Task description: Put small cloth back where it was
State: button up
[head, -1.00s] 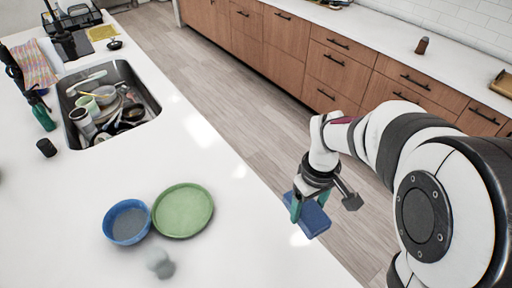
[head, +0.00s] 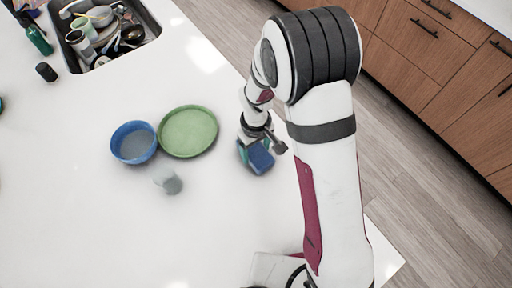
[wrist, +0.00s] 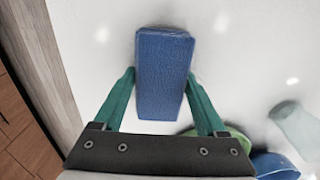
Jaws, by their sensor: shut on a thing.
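The small cloth (head: 261,158) looks like a thick blue rectangular block. My gripper (head: 254,148) is shut on it, with a teal finger on each side. In the head view it is over the white counter, to the right of the green plate (head: 188,131). In the wrist view the cloth (wrist: 162,70) sits between the two fingers, its long side pointing away from the wrist. I cannot tell how far it is above the counter.
A blue bowl (head: 133,143) stands left of the plate, with a clear glass (head: 168,181) in front. A sink (head: 80,62) full of dishes, a green bottle (head: 38,40) and a small black cup (head: 46,72) are upper left. The counter's front left is bare.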

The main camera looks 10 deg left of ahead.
aim_at(256, 150)
jog(key=shift+f, duration=0.1)
jog(key=o, duration=1.1)
jog(key=shift+o, duration=0.2)
notch_tip(256, 150, up, 12)
jog(key=s+d+r+m, duration=0.8)
jog(key=s+d, duration=0.1)
jog(key=d, duration=0.1)
jog(key=s+d+r+m+y, duration=0.1)
jog(key=s+d+m, duration=0.1)
jog(key=s+m, duration=0.4)
jog(key=s, duration=0.4)
jog(key=shift+s+d+m+y, duration=0.25)
jog(key=shift+d+m+y, duration=0.05)
jog(key=shift+d+y, duration=0.1)
